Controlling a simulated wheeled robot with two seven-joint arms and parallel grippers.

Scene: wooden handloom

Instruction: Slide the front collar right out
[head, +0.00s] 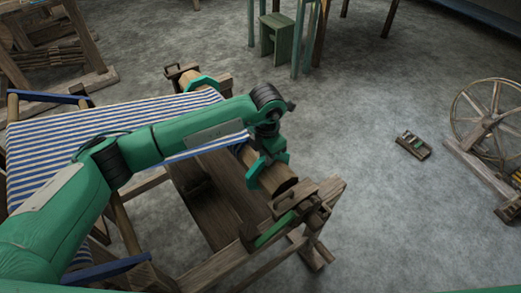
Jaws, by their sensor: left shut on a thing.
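The front collar (258,172) is a teal angular ring around the round wooden beam (273,180) at the front right of the loom. My left gripper (268,153) points down from above and is shut on the collar; its fingers partly hide the collar's top. A short stretch of bare beam shows between the collar and the wooden end bracket (308,200). My right gripper is not in view.
Blue-and-white striped cloth (60,135) stretches across the loom, partly behind my left arm. A green lever (274,229) lies by the end bracket. A small wooden tool (413,145) and a spinning wheel (490,112) stand to the right. The grey floor between is clear.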

